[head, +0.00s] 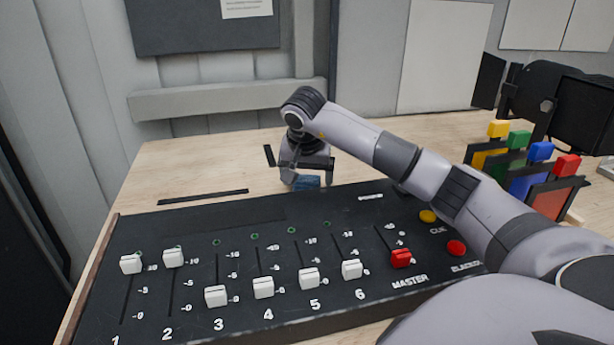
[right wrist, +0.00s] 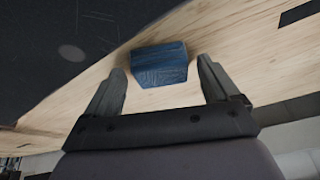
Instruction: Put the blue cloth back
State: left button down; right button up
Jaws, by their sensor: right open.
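The blue cloth (head: 308,182) is a small folded block lying on the wooden table just behind the black mixer board. It also shows in the right wrist view (right wrist: 160,66), beyond and between the fingertips. My right gripper (head: 306,172) is over the cloth, with its fingers open and apart from it as far as the wrist view shows (right wrist: 158,85). The gripper partly hides the cloth in the head view. My left gripper is not in view.
The mixer board (head: 250,225) with white sliders and a red master slider fills the front. Coloured gel frames (head: 540,150) and a black lamp (head: 560,100) stand at the right. A thin black strip (head: 203,197) lies behind the board. Table at back left is clear.

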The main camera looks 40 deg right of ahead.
jog(key=p+v, duration=0.1)
jog(key=v, duration=1.1)
jog(key=shift+a, duration=0.1)
